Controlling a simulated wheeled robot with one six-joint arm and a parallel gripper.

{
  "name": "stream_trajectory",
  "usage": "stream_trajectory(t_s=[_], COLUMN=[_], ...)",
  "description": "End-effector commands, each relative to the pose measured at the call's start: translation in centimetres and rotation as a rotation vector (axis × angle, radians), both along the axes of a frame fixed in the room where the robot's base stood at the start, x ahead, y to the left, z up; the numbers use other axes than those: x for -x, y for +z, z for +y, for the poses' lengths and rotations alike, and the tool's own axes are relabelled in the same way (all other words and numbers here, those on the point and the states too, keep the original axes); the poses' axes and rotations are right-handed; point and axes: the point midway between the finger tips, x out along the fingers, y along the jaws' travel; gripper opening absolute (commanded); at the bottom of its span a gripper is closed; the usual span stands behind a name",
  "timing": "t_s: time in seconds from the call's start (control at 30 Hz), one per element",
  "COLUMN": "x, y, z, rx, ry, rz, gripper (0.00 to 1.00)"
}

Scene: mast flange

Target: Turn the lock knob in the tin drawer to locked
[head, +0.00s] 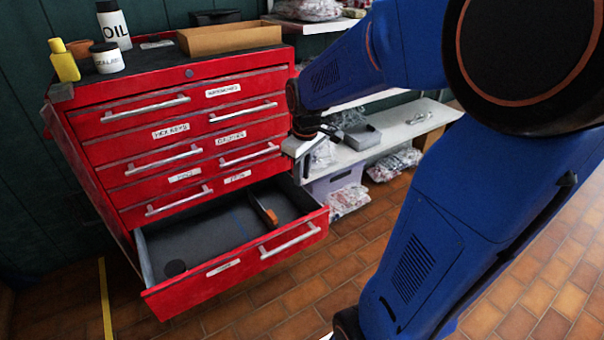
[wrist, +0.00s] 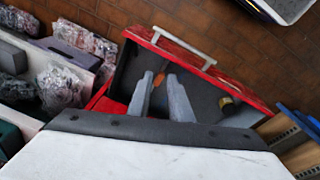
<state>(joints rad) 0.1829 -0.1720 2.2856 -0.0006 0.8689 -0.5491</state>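The red tool cabinet (head: 150,125) has its bottom drawer (head: 235,278) pulled out. My gripper (head: 300,170) is above the drawer's right rear side in the head view, apart from it. In the wrist view its two grey fingers (wrist: 161,82) stand apart with nothing between them. A dark round piece (head: 176,267) lies at the drawer's left; it shows with a brass-coloured side in the wrist view (wrist: 228,104). An orange-brown piece (head: 268,212) is toward the right. I cannot tell which piece is the lock knob. The front label is unreadable.
A round lock (head: 189,73) sits on the cabinet's upper front. Bottles, a jar and a cardboard tray (head: 228,39) stand on top. A white shelf (head: 395,130) with bagged parts is at the right. The tiled floor in front is clear.

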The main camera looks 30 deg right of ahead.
Motion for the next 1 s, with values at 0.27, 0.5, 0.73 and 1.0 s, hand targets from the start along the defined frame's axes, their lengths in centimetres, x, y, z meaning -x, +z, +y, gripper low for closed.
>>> stream_trajectory(t_s=[0.27, 0.5, 0.73, 1.0], x=[0.0, -1.4, -5.5, -9.1], y=[0.0, -1.1, -4.9, -9.5], z=[0.0, -0.9, -3.8, -7.0], rx=[0.000, 0.000, -0.005, -0.016], ry=[-0.001, 0.011, 0.052, 0.101], rz=[0.000, 0.023, 0.083, 0.141], gripper=[0.19, 0.19, 0.19, 0.19])
